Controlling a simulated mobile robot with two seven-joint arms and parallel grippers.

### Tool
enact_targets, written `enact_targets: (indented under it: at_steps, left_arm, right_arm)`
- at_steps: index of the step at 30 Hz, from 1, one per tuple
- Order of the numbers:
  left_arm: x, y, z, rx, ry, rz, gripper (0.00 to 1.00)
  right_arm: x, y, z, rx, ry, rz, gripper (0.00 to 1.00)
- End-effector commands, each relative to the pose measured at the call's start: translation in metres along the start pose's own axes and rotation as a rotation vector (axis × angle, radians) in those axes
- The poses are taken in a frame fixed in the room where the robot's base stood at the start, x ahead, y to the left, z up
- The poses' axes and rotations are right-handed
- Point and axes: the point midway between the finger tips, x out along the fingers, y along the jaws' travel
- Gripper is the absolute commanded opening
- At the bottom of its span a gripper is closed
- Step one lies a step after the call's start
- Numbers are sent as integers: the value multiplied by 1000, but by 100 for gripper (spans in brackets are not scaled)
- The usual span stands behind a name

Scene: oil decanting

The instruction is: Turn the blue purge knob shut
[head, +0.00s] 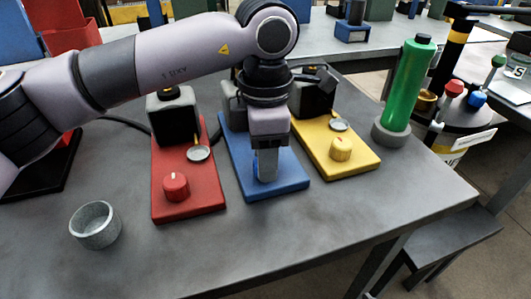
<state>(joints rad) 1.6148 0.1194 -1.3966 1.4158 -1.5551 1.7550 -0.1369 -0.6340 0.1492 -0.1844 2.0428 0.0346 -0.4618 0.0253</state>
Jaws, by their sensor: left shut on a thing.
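The blue base plate (230,150) lies on the grey table between a red and a yellow one. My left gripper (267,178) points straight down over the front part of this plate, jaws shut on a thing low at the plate. The blue knob itself is hidden behind the fingers, at the spot matching the knobs on the neighbouring plates. How far it is turned cannot be seen. My right gripper is not in view.
The red plate with red knob (176,187) is left, the yellow plate with yellow knob (341,149) right. A grey cup (95,225) stands front left. A green cylinder (408,84) stands at the right edge. The table's front middle is clear.

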Motion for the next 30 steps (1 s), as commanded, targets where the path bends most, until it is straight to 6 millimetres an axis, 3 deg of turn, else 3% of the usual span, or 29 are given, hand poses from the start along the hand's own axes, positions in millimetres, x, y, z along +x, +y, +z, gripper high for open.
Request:
enact_targets:
  at_steps: [3, 4, 6, 17, 30]
  left_arm:
    - [0, 0, 0, -4, 1, 0, 9]
    - [0, 0, 0, -3, 1, 0, 49]
    - [0, 0, 0, -3, 0, 0, 65]
    - [-7, 0, 0, -1, -1, 1, 65]
    - [-68, 0, 0, -2, 0, 2, 65]
  right_arm:
    - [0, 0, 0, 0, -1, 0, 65]
    - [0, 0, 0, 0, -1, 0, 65]
    - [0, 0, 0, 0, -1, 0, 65]
    - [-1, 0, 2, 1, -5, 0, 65]
    - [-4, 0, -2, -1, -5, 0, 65]
